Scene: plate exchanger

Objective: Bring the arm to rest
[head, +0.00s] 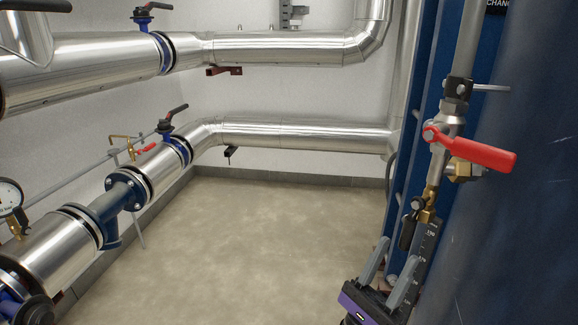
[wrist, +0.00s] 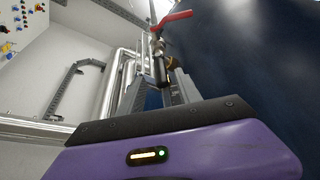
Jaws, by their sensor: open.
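My gripper (head: 397,252) is at the lower right of the head view, its two grey fingers pointing up and standing apart. Nothing shows held between them. In the wrist view the fingers (wrist: 158,80) rise behind my purple housing, with a valve assembly beyond and above them. The valve with a red lever (head: 480,149) stands above my gripper in the head view; the red lever also shows at the top of the wrist view (wrist: 173,19). A small brass fitting with a black hanging part (head: 408,233) is just above the fingers. I cannot tell whether anything touches.
A large dark blue body (head: 530,200) fills the right side, close to my gripper. Silver pipes (head: 300,136) with valves run along the left and back walls. A pressure gauge (head: 9,196) is at the left edge. The floor (head: 250,250) in the middle is clear.

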